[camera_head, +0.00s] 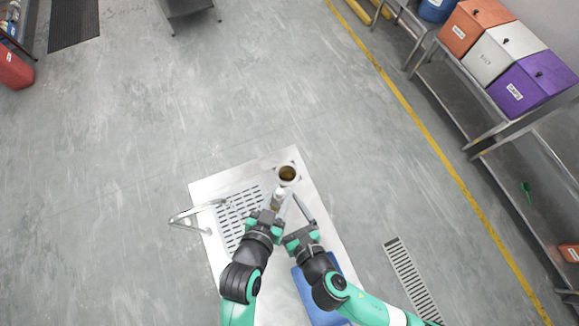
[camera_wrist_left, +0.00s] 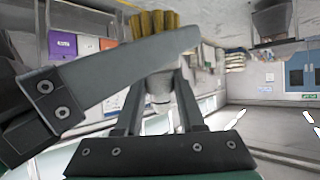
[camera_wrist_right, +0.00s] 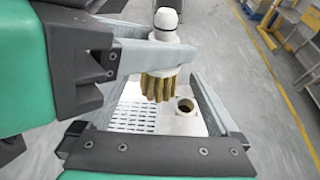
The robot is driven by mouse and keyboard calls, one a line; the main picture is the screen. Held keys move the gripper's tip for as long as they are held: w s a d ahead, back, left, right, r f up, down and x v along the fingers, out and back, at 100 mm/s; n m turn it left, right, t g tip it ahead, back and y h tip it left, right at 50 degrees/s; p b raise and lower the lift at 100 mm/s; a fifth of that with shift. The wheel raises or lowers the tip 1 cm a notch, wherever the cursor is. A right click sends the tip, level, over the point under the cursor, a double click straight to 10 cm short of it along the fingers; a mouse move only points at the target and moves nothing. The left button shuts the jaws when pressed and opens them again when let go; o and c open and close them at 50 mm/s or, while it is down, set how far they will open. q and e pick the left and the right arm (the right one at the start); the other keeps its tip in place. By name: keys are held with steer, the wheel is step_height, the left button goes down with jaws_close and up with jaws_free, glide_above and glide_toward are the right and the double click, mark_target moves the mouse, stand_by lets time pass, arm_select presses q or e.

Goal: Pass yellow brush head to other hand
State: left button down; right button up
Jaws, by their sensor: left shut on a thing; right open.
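The yellow brush head has yellow bristles (camera_wrist_left: 153,22) and a white body. My left gripper (camera_head: 277,205) is shut on its white body, which sits between the left fingers in the left wrist view. My right gripper (camera_wrist_right: 160,95) is open. Its fingers appear on either side of the bristles, but contact is unclear. One right finger crosses in front of the brush in the left wrist view, hiding part of it.
A perforated drain panel (camera_head: 238,212) and a metal faucet (camera_head: 190,217) are at the left. A blue item (camera_head: 318,300) lies by my right arm. Shelves with boxes (camera_head: 500,55) stand far right.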

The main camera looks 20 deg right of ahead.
steer(key=shift+x, duration=1.45)
steer(key=c, duration=1.2)
arm_select(q)
steer(key=c, duration=1)
jaws_free()
arm_select(e)
steer(key=shift+c, duration=1.2)
arm_select(q)
steer(key=o, duration=0.6)
steer(key=shift+c, duration=0.2)
